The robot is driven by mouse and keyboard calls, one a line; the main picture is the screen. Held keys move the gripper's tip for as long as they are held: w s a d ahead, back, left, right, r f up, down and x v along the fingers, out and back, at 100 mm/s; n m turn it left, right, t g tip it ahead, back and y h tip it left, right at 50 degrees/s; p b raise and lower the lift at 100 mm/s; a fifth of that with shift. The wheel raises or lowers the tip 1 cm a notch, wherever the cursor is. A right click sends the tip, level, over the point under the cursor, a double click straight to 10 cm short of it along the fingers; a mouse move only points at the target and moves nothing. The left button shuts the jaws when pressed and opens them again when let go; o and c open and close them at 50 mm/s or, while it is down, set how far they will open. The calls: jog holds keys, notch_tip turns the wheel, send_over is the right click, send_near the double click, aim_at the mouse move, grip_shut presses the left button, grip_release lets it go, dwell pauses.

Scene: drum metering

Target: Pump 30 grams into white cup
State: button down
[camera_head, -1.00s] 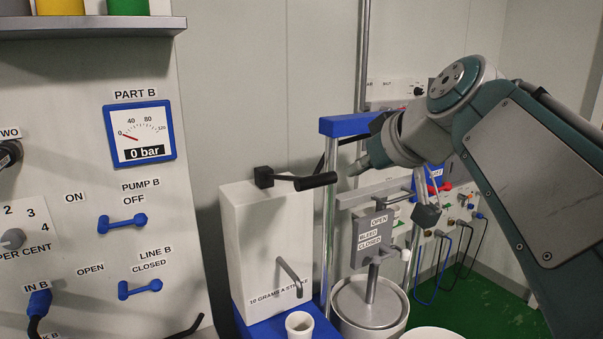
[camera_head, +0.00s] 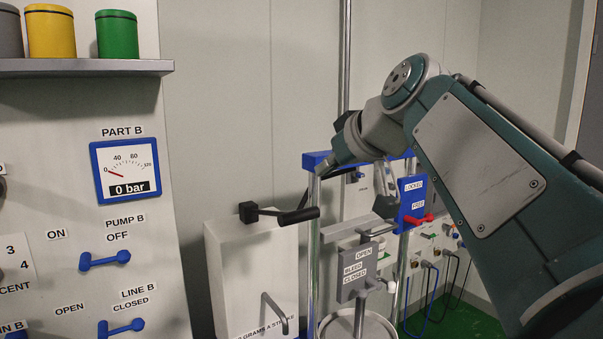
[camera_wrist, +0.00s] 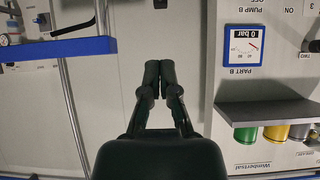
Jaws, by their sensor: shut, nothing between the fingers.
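The white metering pump box (camera_head: 245,275) stands below the middle of the head view, its "grams a stroke" label partly cut off by the lower edge. A lever with a black grip (camera_head: 298,216) sticks out to the right from its top. A bent grey spout (camera_head: 274,312) is on its front. The white cup is out of both present views. My gripper (camera_wrist: 159,72) is shut and empty in the wrist view, in front of a plain wall. In the head view my arm's end is above and right of the lever, apart from it; the fingers are not clear there.
Right of the pump stands a drum press with a blue crossbar (camera_head: 313,160) and a bleed valve plate (camera_head: 357,271). A blue locked/free plate (camera_head: 411,202) is behind. The Part B gauge (camera_head: 125,170) reads 0 bar. A shelf (camera_head: 80,67) holds cans at upper left.

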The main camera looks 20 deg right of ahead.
jog(key=w+a+f, duration=0.2)
jog(key=w+f, duration=0.4)
jog(key=f, duration=0.2)
jog(key=shift+w, duration=0.15)
jog(key=shift+f, duration=0.1)
notch_tip(320, 180, down, 19)
jog(key=shift+f, duration=0.15)
dwell(0.6)
jog(key=shift+s, duration=0.2)
dwell(0.9)
